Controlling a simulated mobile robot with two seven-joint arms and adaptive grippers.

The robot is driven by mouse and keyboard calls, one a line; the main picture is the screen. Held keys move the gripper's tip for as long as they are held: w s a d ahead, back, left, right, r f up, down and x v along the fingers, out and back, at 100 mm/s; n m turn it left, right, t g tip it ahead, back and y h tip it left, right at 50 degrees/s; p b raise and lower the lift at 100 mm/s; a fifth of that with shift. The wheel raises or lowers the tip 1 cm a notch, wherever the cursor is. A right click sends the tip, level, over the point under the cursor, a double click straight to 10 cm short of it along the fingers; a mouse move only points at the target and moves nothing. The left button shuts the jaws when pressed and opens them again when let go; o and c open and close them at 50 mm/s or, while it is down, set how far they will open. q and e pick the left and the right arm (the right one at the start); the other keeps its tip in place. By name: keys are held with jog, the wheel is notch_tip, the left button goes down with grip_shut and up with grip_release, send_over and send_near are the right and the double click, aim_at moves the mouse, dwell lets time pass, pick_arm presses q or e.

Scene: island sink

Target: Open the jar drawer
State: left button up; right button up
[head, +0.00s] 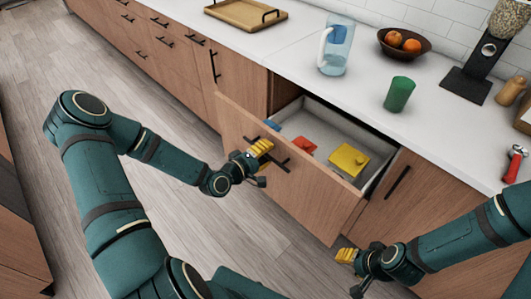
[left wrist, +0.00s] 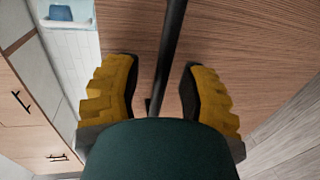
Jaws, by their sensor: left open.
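The jar drawer (head: 310,200) stands pulled out from the island cabinet, its inside exposed. In it lie a yellow lidded container (head: 349,159), a red one (head: 304,146) and part of a blue one (head: 272,125). My left gripper (head: 262,160) is at the drawer's front, by its black bar handle (head: 282,162). In the left wrist view the handle (left wrist: 171,45) runs between the two open yellow fingers, with gaps on both sides. My right gripper (head: 352,272) hangs low in front of the neighbouring cabinet, away from the drawer; its opening is unclear.
The white counter holds a wooden tray (head: 246,13), a pitcher (head: 337,47), a green cup (head: 398,95), a fruit bowl (head: 404,44) and a dispenser (head: 481,68). A cabinet door with a black handle (head: 397,182) is right of the drawer. The wooden floor (head: 120,60) at left is clear.

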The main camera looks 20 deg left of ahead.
pick_arm(q)
jog(key=shift+s, duration=0.1)
jog(key=v, duration=1.2)
jog(key=shift+d, duration=0.1)
jog(key=s+d+f+m+g, duration=0.3)
jog(key=d+f+m+g, duration=0.3)
jog(key=d, duration=0.3)
jog(key=s+d+f+m+g+y, duration=0.1)
jog(key=s+d+f+m+g, duration=0.2)
jog(key=d+f+m+g, duration=0.3)
jog(key=d+g, duration=0.1)
jog(key=d, duration=0.2)
jog(key=shift+s+f+y, duration=0.15)
jog(key=shift+f+y, duration=0.15)
